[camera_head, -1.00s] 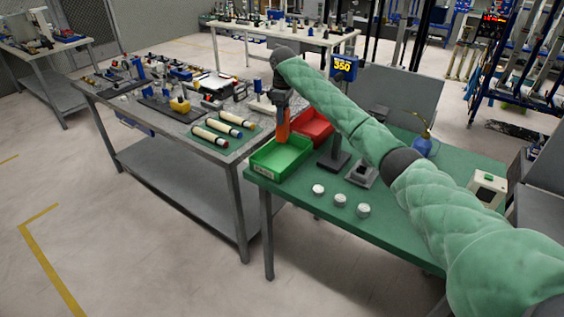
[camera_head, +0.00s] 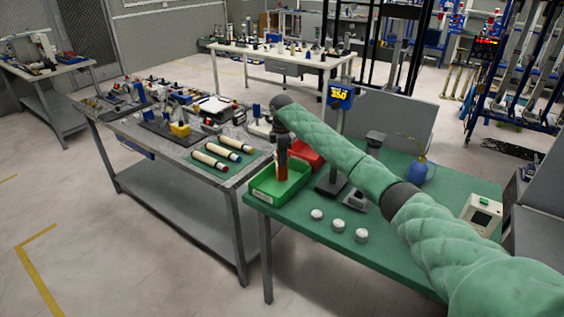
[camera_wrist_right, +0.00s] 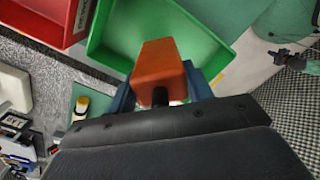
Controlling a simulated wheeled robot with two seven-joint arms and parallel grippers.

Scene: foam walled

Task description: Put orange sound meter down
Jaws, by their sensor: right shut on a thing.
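The orange sound meter (camera_head: 282,165) is upright in my right gripper (camera_head: 282,150), over the green bin (camera_head: 262,195) on the green table. In the right wrist view the sound meter (camera_wrist_right: 160,68) sits between the blue fingers of my right gripper (camera_wrist_right: 160,95), with the green bin (camera_wrist_right: 222,52) behind it. The gripper is shut on it. I cannot tell whether the meter's lower end touches the bin floor. My left gripper is not in view.
A red bin (camera_head: 308,155) stands behind the green one, partly hidden by my arm. Three white round pieces (camera_head: 338,225) lie on the green table (camera_head: 385,260). A grey stand (camera_head: 330,185) is right of the green bin. A grey workbench (camera_head: 190,150) with tools adjoins at left.

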